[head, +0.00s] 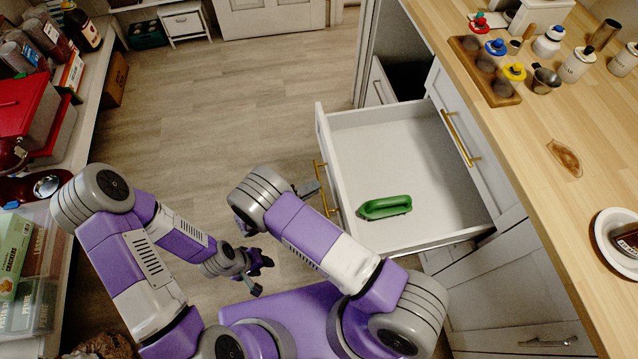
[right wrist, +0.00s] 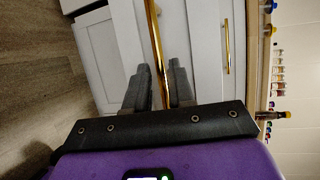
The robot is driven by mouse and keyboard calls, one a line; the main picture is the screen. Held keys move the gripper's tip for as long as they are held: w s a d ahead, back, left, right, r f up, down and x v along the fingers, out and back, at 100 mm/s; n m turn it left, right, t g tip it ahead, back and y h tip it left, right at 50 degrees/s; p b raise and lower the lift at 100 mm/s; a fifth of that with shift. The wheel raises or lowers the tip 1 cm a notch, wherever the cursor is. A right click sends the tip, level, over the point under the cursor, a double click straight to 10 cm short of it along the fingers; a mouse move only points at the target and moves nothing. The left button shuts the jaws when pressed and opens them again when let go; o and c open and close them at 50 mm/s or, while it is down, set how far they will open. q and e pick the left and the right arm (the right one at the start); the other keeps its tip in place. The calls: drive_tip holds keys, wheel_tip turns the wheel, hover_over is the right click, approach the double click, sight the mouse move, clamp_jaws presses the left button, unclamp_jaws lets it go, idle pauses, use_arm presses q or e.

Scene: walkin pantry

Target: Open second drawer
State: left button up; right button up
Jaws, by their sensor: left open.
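A white drawer (head: 430,120) is pulled out from the cabinet, below the countertop and a closed drawer front (head: 470,140). A green, handled object (head: 385,207) lies inside it. The drawer's gold handle (head: 323,180) is on its front face; it also shows in the right wrist view (right wrist: 154,35). My right gripper (head: 312,187) is at this handle, with its fingers (right wrist: 160,85) on either side of the bar and closed on it. My left gripper (head: 258,275) is open and empty, low over the floor, apart from the drawer.
The wooden countertop (head: 555,110) on the right holds jars, a tray (head: 485,70) and a white bowl (head: 618,240). Shelves (head: 95,85) with boxes and bottles line the left. The wooden floor (head: 230,100) between is clear. A white cabinet door (head: 520,280) is below the drawer.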

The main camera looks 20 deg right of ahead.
drive_tip(key=shift+v, duration=2.05)
